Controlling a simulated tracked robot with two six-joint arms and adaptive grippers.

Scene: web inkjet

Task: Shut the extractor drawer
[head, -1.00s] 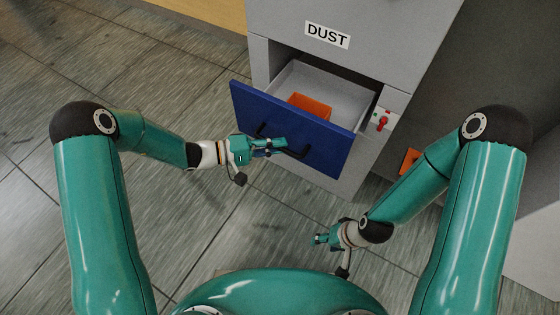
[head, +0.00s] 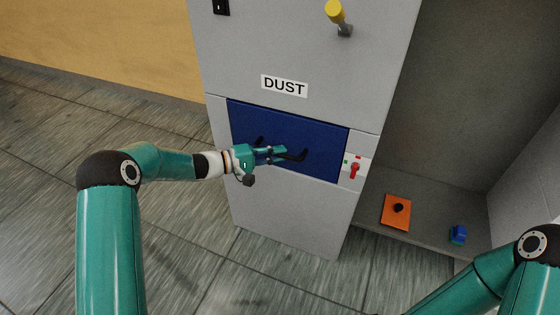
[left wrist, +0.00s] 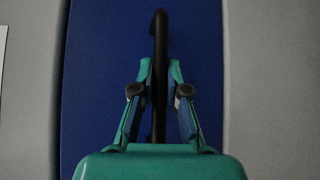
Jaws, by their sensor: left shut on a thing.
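The extractor drawer has a blue front (head: 325,145) that sits level with the grey cabinet face, below the DUST label (head: 284,86). A black handle (head: 296,156) crosses the front, and it also shows in the left wrist view (left wrist: 160,45). My left gripper (head: 278,153) is at the handle and shut on it. In the left wrist view my left gripper (left wrist: 160,92) has one finger on each side of the handle bar. My right gripper is outside the pictures; only part of the right arm shows at the lower right.
The grey cabinet (head: 290,215) stands on a tiled floor (head: 170,235). A red switch (head: 354,170) is right of the drawer. A yellow-topped lever (head: 336,12) is above. An orange plate (head: 396,211) and a small blue object (head: 458,235) lie in the recess at right.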

